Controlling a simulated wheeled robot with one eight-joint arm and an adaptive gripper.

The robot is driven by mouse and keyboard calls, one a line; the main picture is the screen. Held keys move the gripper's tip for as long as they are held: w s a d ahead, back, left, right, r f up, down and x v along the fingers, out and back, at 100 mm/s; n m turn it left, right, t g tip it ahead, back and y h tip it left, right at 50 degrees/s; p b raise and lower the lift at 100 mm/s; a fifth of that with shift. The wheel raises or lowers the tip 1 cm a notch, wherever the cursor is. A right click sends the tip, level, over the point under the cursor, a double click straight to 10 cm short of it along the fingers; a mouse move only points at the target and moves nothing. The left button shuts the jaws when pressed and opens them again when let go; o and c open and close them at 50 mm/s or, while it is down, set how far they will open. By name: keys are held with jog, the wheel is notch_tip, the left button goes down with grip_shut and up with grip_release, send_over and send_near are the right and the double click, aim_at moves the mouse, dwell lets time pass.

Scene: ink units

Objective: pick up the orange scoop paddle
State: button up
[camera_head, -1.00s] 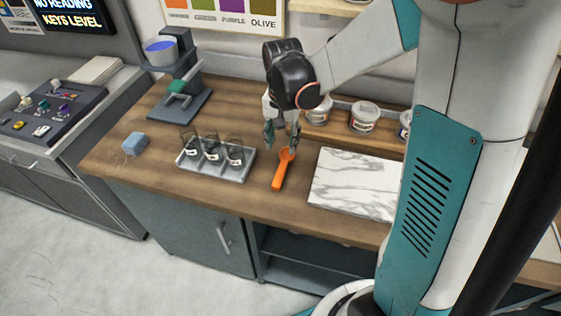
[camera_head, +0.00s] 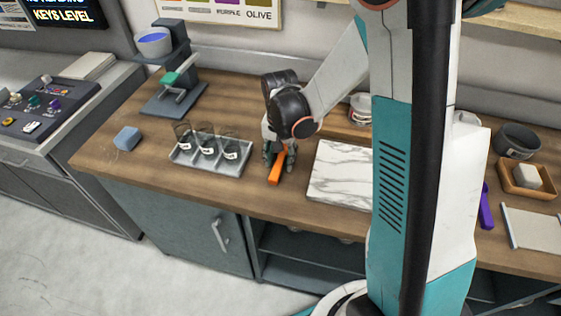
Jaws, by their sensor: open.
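The orange scoop paddle (camera_head: 275,175) lies on the wooden counter (camera_head: 150,95), between the tray of glass jars and the marble slab. Only its handle end shows; my gripper and wrist hide the rest. My gripper (camera_head: 278,163) is low over the paddle and points down, with a finger on either side of it. It is open. I cannot tell whether the fingers touch the paddle.
A grey tray (camera_head: 208,169) with glass jars stands close on the left. A marble slab (camera_head: 338,180) lies close on the right. A purple object (camera_head: 485,208) is far right.

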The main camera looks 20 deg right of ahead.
aim_at(280, 160)
grip_shut()
jog(key=shift+r, duration=0.1)
notch_tip(280, 160, up, 20)
jog(key=p, duration=0.5)
jog(key=shift+p, duration=0.35)
